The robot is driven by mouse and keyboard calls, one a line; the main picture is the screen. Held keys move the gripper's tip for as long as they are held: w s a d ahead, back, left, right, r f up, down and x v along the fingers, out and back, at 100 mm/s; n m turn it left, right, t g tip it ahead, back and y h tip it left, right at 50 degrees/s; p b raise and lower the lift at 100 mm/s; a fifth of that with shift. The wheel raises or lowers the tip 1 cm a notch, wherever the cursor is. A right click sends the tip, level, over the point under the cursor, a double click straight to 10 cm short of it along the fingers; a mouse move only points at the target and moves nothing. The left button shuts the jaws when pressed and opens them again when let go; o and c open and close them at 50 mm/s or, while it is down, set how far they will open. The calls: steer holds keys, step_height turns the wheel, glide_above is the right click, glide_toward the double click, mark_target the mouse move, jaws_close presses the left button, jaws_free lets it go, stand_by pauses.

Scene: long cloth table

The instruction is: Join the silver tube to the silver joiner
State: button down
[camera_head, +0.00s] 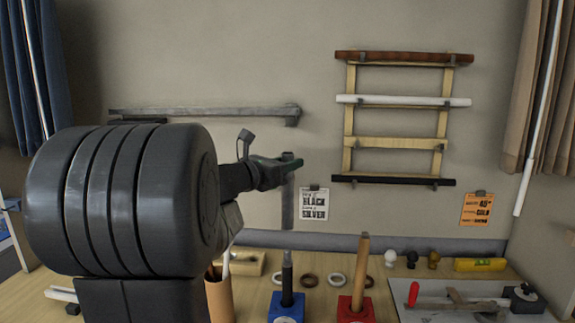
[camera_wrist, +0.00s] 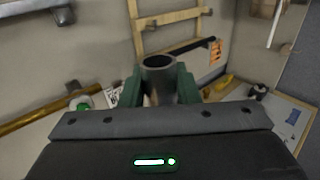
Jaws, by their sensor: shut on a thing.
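My gripper (camera_head: 284,165), with green fingertips, is shut on a silver tube (camera_head: 288,205) near its top end. The tube hangs upright. In the wrist view the tube's round open top (camera_wrist: 158,64) shows between the green fingers (camera_wrist: 160,85). Below the tube, a blue block (camera_head: 286,307) on the table holds an upright dark post (camera_head: 287,284) with a greyer upper part; this may be the silver joiner.
A red block (camera_head: 350,310) holding a wooden post (camera_head: 360,272) stands right of the blue one. Rings (camera_head: 335,279) lie behind. A brown cup (camera_head: 219,297) stands left. A tray (camera_head: 405,300) with tools is at right. A wall rack (camera_head: 397,143) holds rods. A note reads "BLACK", "SILVER" (camera_head: 314,205).

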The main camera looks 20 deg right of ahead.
mark_target(283, 205)
steer(key=shift+f+b, duration=2.7)
steer(key=shift+f, duration=0.2)
steer(key=shift+f+b, duration=0.15)
steer(key=shift+b, duration=0.3)
steer(key=shift+f+b, duration=2.1)
steer(key=shift+f, duration=0.1)
steer(key=c, duration=1)
jaws_free()
steer(key=shift+a, duration=0.1)
steer(key=b+v, duration=0.1)
steer(key=v, duration=1.2)
steer(key=shift+s+a, duration=0.2)
steer(key=shift+a, duration=0.15)
steer(key=shift+d, duration=0.15)
